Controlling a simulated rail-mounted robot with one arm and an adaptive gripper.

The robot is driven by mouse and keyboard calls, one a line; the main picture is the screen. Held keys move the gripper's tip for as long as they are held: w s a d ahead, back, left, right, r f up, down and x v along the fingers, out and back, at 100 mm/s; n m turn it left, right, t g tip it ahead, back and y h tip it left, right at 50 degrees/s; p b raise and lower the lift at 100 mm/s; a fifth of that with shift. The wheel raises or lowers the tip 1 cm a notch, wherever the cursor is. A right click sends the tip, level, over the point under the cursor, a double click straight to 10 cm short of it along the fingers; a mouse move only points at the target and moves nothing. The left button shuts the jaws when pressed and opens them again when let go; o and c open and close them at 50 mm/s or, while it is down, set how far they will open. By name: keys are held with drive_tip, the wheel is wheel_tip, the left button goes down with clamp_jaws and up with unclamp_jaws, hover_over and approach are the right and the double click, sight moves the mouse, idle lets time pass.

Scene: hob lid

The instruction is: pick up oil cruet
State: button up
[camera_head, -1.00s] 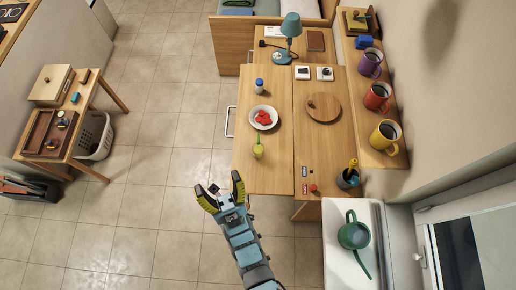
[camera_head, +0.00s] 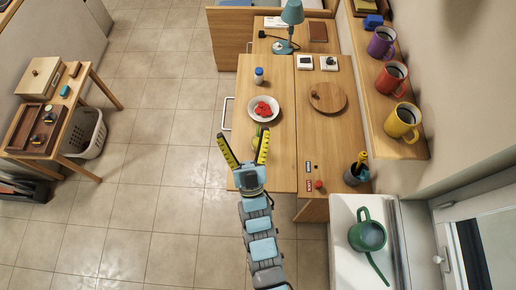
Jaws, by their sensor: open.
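The oil cruet (camera_head: 256,141) is a small yellow-green vessel near the left edge of the wooden counter, just below the white plate. It is partly hidden behind the right finger of my gripper. My gripper (camera_head: 243,137) is open and empty, its two yellow-and-black fingers spread in a V pointing up the picture. The right finger overlaps the cruet in this view; I cannot tell whether they touch.
A white plate (camera_head: 263,102) with red food sits just above the cruet, with a blue-capped bottle (camera_head: 258,75) beyond. A round wooden board (camera_head: 327,97) lies to the right. A dark utensil pot (camera_head: 356,174) stands lower right.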

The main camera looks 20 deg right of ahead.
drive_tip(key=w+d+f+g+b, duration=0.3)
drive_tip(key=d+f+g+b, duration=0.15)
drive_tip(key=f, duration=0.55)
drive_tip(key=g+y+b, duration=0.3)
drive_tip(key=g+b, duration=0.5)
drive_tip(key=b, duration=0.9)
approach(258, 139)
drive_tip(key=s+f, duration=0.3)
drive_tip(key=s, duration=0.2)
drive_tip(key=b+x, duration=0.1)
drive_tip(key=x, duration=0.3)
drive_tip(key=b+x, duration=0.1)
drive_tip(key=x, duration=0.2)
drive_tip(key=b+x, duration=0.2)
drive_tip(key=x, duration=0.2)
drive_tip(key=shift+w+a+f, duration=0.2)
drive_tip(key=shift+w+f, duration=0.05)
drive_tip(key=shift+f, duration=0.05)
drive_tip(key=shift+w+f, duration=0.45)
drive_tip(key=shift+w, duration=0.1)
drive_tip(key=shift+b+x, duration=0.7)
drive_tip(key=shift+x, duration=1.35)
drive_tip(key=c, duration=1.3)
drive_tip(key=shift+r, duration=0.1)
drive_tip(key=shift+c, duration=0.2)
